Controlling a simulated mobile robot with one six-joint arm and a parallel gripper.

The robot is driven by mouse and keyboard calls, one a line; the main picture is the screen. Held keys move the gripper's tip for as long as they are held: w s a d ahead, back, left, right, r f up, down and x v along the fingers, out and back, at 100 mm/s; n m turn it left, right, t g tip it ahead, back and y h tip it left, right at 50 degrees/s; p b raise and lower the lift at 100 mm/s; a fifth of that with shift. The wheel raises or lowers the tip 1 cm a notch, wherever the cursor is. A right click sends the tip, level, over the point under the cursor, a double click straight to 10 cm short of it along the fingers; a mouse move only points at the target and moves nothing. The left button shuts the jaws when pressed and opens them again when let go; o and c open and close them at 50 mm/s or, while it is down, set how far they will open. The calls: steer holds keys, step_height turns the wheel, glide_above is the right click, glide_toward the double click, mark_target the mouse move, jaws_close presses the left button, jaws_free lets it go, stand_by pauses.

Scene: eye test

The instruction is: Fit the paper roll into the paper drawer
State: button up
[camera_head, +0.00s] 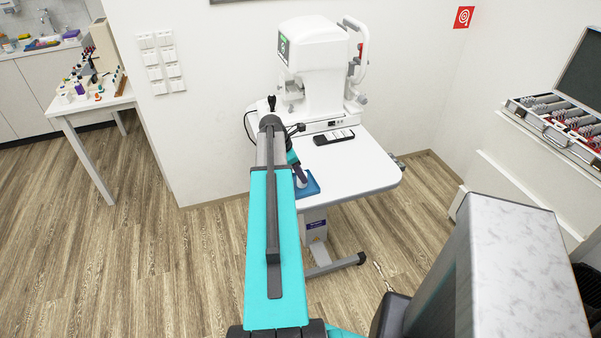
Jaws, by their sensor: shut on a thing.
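The white eye-test machine (312,70) stands at the back of the white table (360,170). I cannot make out an open paper drawer on it. My gripper (301,181) is small and partly hidden at the end of my teal arm, just over a blue tray (314,187) at the table's left front. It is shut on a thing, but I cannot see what. I cannot pick out the paper roll in this view. Whether the gripper touches the tray is unclear.
A black remote-like object (334,138) lies on the table before the machine. A lens case (560,125) sits open at the right. A side table (95,102) with small bottles stands at the left. The table's right front is clear.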

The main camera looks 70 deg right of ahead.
steer(key=shift+f, duration=0.15)
steer(key=o, duration=0.8)
steer(key=b+v, duration=0.2)
steer(key=v, duration=1)
steer(key=shift+r, duration=0.2)
steer(key=shift+a+f, duration=0.1)
